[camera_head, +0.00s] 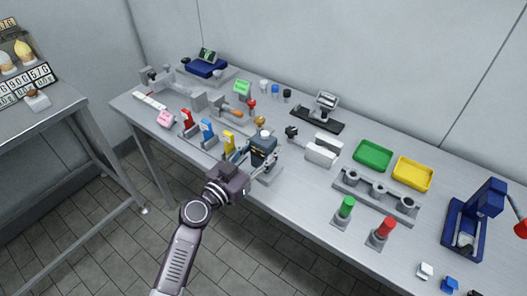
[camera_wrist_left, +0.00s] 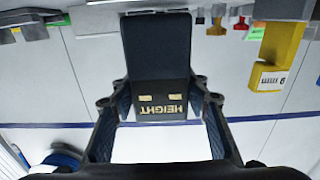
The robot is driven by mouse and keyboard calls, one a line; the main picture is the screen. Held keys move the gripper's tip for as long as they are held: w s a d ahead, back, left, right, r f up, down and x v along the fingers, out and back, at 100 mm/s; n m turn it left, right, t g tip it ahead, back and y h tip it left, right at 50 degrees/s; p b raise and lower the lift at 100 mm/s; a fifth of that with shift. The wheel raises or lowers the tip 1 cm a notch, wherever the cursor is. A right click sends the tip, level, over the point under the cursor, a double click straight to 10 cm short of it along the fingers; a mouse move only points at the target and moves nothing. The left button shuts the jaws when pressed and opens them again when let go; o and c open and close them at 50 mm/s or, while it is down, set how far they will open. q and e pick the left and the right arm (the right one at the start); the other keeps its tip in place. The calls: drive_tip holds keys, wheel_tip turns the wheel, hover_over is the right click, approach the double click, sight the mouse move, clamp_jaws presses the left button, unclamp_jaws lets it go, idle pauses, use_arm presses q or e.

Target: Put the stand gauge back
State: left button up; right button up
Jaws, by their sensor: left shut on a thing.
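The stand gauge (camera_head: 263,147) is a dark block with a pale top, near the front edge of the workbench. A grey base (camera_head: 269,173) shows just below it; I cannot tell whether the two touch. In the left wrist view the gauge (camera_wrist_left: 158,55) shows upside down, with the yellow word HEIGHT on its face. My left gripper (camera_head: 247,155) reaches it from the front left and is shut on it. Its fingers (camera_wrist_left: 158,100) stand on both sides of the gauge in the wrist view. My right gripper is not in view.
Red, blue and yellow clamp-like items (camera_head: 207,128) stand just left of the gauge. White blocks (camera_head: 321,155) lie to its right. Farther right are a green tray (camera_head: 372,154), a yellow tray (camera_head: 413,173) and a grey holder (camera_head: 375,199). Bare bench (camera_head: 300,195) shows right of the gripper.

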use_arm(q)
drive_tip(key=shift+f, duration=0.25)
drive_tip(key=shift+f, duration=0.1)
drive_tip(key=o, duration=1.5)
drive_tip(key=shift+c, duration=0.2)
drive_tip(key=shift+r, duration=0.2)
drive_tip(key=b+v, duration=0.3)
drive_tip(key=v, duration=0.9)
